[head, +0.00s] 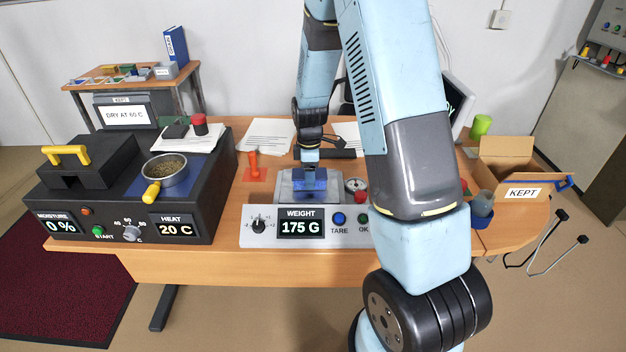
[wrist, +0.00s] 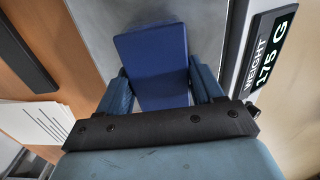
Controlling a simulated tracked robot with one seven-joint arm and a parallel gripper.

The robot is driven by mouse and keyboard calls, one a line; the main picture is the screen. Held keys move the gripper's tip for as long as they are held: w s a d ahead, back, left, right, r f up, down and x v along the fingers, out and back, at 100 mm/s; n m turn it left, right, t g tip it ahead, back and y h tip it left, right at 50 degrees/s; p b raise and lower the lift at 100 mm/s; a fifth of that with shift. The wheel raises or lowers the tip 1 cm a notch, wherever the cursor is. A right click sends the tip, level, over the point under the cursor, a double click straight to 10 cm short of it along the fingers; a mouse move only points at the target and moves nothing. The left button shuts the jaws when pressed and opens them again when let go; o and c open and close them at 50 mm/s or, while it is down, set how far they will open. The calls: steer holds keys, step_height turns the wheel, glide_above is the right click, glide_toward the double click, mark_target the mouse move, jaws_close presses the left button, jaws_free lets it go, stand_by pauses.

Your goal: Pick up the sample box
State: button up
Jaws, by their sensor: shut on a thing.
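The sample box is a small blue box (wrist: 152,55) between the fingers of my gripper (wrist: 165,92) in the wrist view. In the head view the blue box (head: 309,183) is at the weighing pan of the scale (head: 262,240), with my gripper (head: 309,168) above it, pointing down. My gripper is shut on the box, one finger on each side. The scale display reads 175 G. I cannot tell whether the box touches the pan.
Left of the scale stands a black heater unit (head: 215,205) with a pan of grains (head: 167,178). An open cardboard box marked KEPT (head: 512,205) is at the right. Papers (head: 268,138) lie behind.

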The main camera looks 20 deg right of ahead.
steer(key=shift+r, duration=0.1)
steer(key=shift+r, duration=0.55)
steer(key=d+r, duration=0.1)
steer(key=r, duration=0.1)
steer(key=s+d+r, duration=0.1)
steer(key=r, duration=0.2)
steer(key=s+d+r, duration=0.1)
steer(key=d+r, duration=0.1)
steer(key=shift+s+r, duration=0.25)
steer(key=s+d+r, duration=0.4)
steer(key=s+d, duration=0.1)
steer(key=d, duration=0.2)
steer(key=shift+d+r, duration=0.15)
steer(key=shift+d, duration=0.25)
